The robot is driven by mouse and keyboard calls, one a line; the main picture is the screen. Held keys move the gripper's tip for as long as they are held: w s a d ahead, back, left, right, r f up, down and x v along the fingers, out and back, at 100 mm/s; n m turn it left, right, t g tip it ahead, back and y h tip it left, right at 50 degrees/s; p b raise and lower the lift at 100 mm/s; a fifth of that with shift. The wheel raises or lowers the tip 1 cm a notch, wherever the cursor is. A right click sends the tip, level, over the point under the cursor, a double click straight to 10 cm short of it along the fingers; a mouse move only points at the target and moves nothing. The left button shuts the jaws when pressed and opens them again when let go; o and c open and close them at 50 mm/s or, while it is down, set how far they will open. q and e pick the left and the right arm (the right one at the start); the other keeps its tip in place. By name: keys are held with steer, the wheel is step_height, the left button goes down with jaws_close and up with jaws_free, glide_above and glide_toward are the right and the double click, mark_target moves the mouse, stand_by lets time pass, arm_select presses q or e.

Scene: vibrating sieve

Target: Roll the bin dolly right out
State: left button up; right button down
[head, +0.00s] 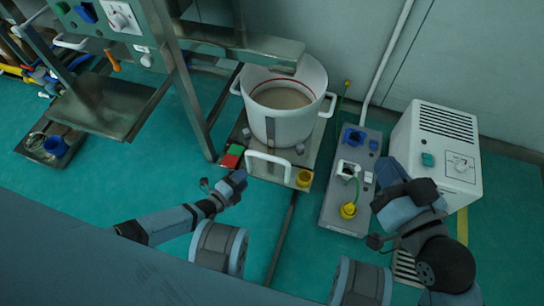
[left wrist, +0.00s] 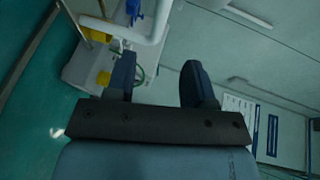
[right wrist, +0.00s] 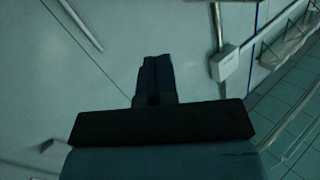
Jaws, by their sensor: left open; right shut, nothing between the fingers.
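The bin dolly (head: 322,150) is a low grey platform under the sieve frame, carrying a white two-handled bin (head: 284,127) with tan material inside. A white loop handle (head: 268,157) rises at its front edge. My left gripper (head: 238,178) is open and empty, just left of the handle's near end. In the left wrist view the handle (left wrist: 120,33) lies ahead of the left-hand finger; I cannot tell whether they touch. My right gripper (head: 388,172) is shut and empty, in front of the white cabinet. Its shut fingers (right wrist: 154,75) show in the right wrist view.
Red and green blocks (head: 232,156) and a yellow cup (head: 304,178) sit at the dolly's front. A grey floor unit (head: 343,215) with blue and yellow fittings stands right of it. A white vented cabinet (head: 440,150) is further right. A frame post (head: 185,90) stands left. Green floor lies in front.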

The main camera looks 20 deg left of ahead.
mark_target(266, 159)
arm_select(q)
steer(key=b+x, duration=0.6)
steer(key=x, duration=0.6)
steer(key=shift+w+d+f, duration=0.15)
steer(key=shift+w, duration=0.2)
steer(key=shift+w+d, duration=0.15)
steer(key=shift+w, duration=0.2)
arm_select(e)
steer(key=w+n, duration=0.1)
steer(key=w+d+n+t, duration=0.1)
steer(key=d+n+t+y, duration=0.1)
steer(key=n, duration=0.1)
steer(key=shift+w+r, duration=0.3)
steer(key=shift+w, duration=0.1)
arm_select(q)
jaws_close()
